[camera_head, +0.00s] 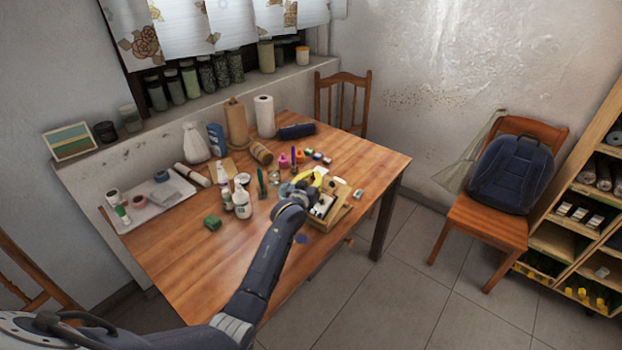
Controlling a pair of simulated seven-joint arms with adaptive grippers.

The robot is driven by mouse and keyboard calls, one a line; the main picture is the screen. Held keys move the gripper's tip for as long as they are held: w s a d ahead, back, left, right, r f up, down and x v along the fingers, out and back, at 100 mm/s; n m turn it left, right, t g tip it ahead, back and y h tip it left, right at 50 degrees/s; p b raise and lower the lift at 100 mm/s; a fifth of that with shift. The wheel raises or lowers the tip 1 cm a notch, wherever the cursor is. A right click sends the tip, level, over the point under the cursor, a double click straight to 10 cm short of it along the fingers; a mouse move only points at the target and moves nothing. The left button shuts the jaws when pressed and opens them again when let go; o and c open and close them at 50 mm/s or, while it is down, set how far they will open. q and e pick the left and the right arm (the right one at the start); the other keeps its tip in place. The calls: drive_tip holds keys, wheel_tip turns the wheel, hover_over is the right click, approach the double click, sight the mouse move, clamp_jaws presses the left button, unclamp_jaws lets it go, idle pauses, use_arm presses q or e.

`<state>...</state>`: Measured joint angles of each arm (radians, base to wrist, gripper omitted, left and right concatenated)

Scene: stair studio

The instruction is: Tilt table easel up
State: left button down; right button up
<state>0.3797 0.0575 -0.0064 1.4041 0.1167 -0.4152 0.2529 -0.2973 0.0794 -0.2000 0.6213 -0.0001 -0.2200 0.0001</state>
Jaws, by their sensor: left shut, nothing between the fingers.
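A small light-wood box (341,214), which looks like the table easel, lies low on the wooden table (215,262) near its front right edge. Pale and dark items show inside it. No raised panel can be made out. My left arm reaches across the table's front edge, and my left gripper (309,191) is at the box's left side, shut with nothing held. The gripper and wrist hide the box's left part, and I cannot tell whether they touch it. My right gripper is out of view.
A yellow curved thing (307,177) lies just behind the gripper. The table's front left is clear.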

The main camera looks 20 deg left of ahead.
use_arm(q)
drive_tip(key=c, duration=2.1)
unclamp_jaws()
drive_tip(key=shift+a+r, duration=0.15)
drive_tip(key=shift+r, duration=0.35)
drive_tip(key=shift+c, duration=0.2)
drive_tip(key=o, duration=0.8)
drive_tip(key=shift+f, duration=0.2)
drive_tip(key=shift+s, duration=0.1)
drive_tip(key=shift+f, duration=0.1)
drive_tip(key=s+r, duration=0.1)
drive_tip(key=s, duration=1.1)
drive_tip(key=shift+r, duration=0.4)
drive_tip(key=shift+w, duration=0.1)
